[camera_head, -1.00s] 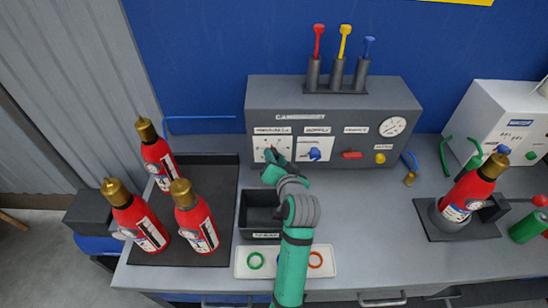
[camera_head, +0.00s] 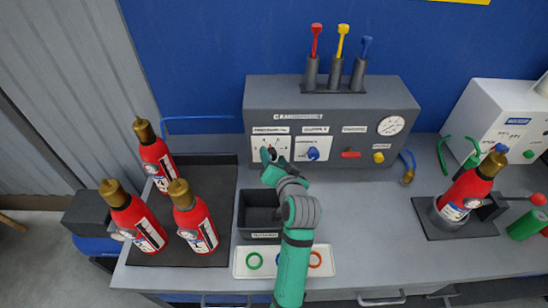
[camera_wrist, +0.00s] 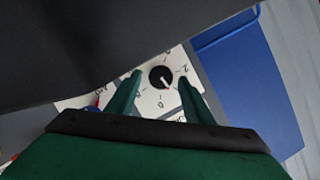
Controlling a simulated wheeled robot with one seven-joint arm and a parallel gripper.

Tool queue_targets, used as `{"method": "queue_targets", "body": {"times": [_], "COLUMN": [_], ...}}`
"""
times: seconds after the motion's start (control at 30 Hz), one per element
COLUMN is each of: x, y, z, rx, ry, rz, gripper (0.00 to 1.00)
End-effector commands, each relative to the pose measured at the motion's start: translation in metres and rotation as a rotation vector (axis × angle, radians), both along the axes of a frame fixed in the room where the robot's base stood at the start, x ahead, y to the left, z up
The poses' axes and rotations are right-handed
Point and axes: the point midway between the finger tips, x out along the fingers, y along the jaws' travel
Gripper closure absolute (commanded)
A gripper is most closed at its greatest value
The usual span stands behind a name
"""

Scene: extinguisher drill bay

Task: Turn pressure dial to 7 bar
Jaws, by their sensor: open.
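The pressure dial (camera_head: 271,149) is a black knob on a white plate at the left of the grey console's front. In the wrist view the knob (camera_wrist: 161,77) shows a pale and reddish pointer towards the lower right; the numerals around it are tilted and too small to read surely. My gripper (camera_head: 267,156) is at the dial plate. In the wrist view its two green fingers (camera_wrist: 160,80) stand apart on either side of the knob, with gaps showing; I see no contact.
The grey console (camera_head: 330,102) also carries a blue knob (camera_head: 313,153), a red switch (camera_head: 351,153), a yellow button (camera_head: 378,157) and a gauge (camera_head: 391,126). Below are a black bin (camera_head: 241,215) and a white ring tray (camera_head: 239,270). Red extinguishers (camera_head: 202,230) stand left; another (camera_head: 466,193) stands right.

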Motion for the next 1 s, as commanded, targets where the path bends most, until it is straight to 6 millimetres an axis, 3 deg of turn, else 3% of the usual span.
{"method": "queue_targets", "body": {"times": [0.53, 0.7, 1.0], "x": [-0.083, -0.094, -0.095], "y": [-0.026, -0.025, -0.024], "z": [0.027, 0.031, 0.032], "rx": [-0.001, 0.000, 0.000], "ry": [-0.001, 0.001, 0.000], "rz": [-0.009, -0.002, 0.000], "gripper": [0.53, 0.53, 0.53]}}
